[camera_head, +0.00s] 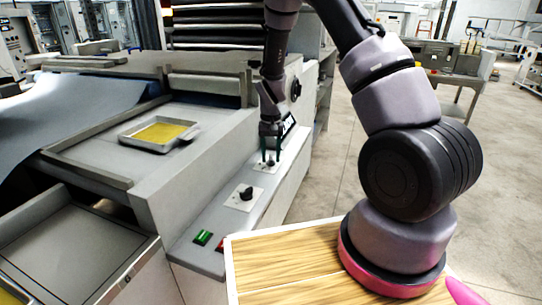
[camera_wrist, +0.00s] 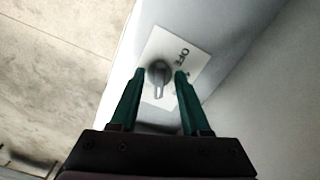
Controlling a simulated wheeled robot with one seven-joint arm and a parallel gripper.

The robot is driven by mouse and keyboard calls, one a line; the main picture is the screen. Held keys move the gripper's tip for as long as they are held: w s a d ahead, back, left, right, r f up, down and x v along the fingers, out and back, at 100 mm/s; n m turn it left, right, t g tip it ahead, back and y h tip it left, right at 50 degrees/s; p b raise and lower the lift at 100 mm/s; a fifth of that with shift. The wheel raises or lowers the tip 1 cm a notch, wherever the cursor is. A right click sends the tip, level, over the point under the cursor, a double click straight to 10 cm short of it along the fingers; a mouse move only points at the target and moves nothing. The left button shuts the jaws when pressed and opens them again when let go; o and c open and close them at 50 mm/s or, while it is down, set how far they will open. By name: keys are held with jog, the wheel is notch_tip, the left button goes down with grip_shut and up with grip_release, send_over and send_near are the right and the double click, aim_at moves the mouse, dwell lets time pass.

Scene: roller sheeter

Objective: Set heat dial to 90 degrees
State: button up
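My gripper (camera_head: 271,158) points down over the far part of the machine's side control ledge. In the wrist view its two green fingers (camera_wrist: 160,74) are apart, one on each side of a dark grey dial (camera_wrist: 158,72). A small gap seems to show on both sides of the dial. The dial's pointer bar points toward the bottom of the wrist picture. It sits on a white label plate (camera_wrist: 190,57) with dark lettering, partly hidden by the right finger. A second black dial (camera_head: 246,193) stands on its own white plate nearer in the head view. I cannot read which dial is for heat.
A green button (camera_head: 203,237) and a red button (camera_head: 221,243) are at the ledge's near end. A tray with a yellow sheet (camera_head: 160,132) lies on the machine top. A black round knob (camera_head: 296,88) is on the upright side panel. Open floor (camera_head: 335,190) lies right.

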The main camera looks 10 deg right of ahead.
jog(key=shift+r, duration=0.1)
notch_tip(320, 180, up, 11)
dwell(0.6)
jog(key=shift+f, duration=0.2)
notch_tip(320, 180, up, 19)
jog(key=m+t+y, duration=0.1)
jog(key=t+y, duration=0.1)
jog(key=t, duration=0.1)
send_over(271, 158)
jog(key=s+d, duration=0.4)
jog(key=s, duration=0.5)
jog(key=s+d+r+t, duration=0.1)
jog(key=s+r+t, duration=0.1)
jog(key=s+r, duration=0.3)
jog(key=s+d+r+t, duration=0.1)
jog(key=s+r, duration=0.4)
jog(key=s, duration=0.6)
jog(key=shift+s+d+m+t, duration=0.2)
jog(key=shift+s+m+t, duration=0.15)
jog(key=shift+t, duration=0.25)
